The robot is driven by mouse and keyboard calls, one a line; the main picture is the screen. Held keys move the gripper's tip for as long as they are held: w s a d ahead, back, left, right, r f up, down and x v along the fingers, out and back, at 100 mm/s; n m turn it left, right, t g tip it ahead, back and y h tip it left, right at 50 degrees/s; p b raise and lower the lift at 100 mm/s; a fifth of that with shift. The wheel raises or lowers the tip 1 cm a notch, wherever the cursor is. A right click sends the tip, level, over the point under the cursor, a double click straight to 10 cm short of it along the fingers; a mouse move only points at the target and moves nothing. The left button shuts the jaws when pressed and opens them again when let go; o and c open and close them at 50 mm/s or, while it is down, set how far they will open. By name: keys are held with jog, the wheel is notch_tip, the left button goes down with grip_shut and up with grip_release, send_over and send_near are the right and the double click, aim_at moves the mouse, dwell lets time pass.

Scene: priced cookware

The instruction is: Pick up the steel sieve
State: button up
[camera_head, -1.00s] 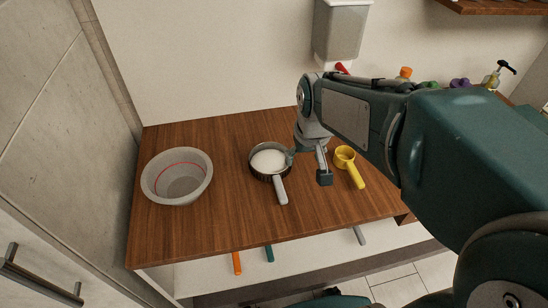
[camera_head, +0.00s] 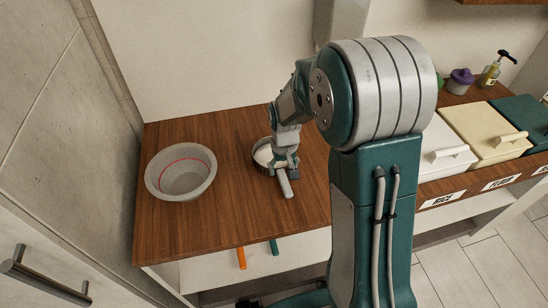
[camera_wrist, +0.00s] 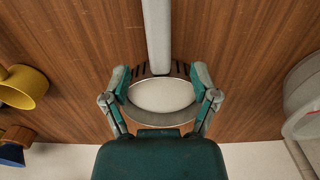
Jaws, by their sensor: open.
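The steel sieve (camera_head: 262,153) is a round, dark-rimmed pan with a pale inside and a grey handle, lying on the wooden counter right of a bowl. Its handle points toward the front edge. In the wrist view the sieve's pale round inside (camera_wrist: 160,95) is in the middle and its handle runs up to the top edge. My gripper (camera_head: 285,163) is over the sieve near where the handle joins the rim. In the wrist view my gripper (camera_wrist: 161,74) is open, with one finger on each side of the handle's base. Whether the fingers touch the sieve cannot be told.
A grey bowl with a red line (camera_head: 180,175) stands at the left. A yellow scoop (camera_wrist: 25,88) lies left in the wrist view, hidden by my arm in the head view. Orange (camera_head: 241,258) and teal (camera_head: 274,247) handles show below the counter edge. Lidded bins (camera_head: 485,132) stand right.

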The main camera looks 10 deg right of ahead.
aim_at(283, 177)
notch_tip(283, 177, down, 6)
jog(key=shift+w+r, duration=0.1)
jog(key=shift+w, duration=0.05)
grip_shut()
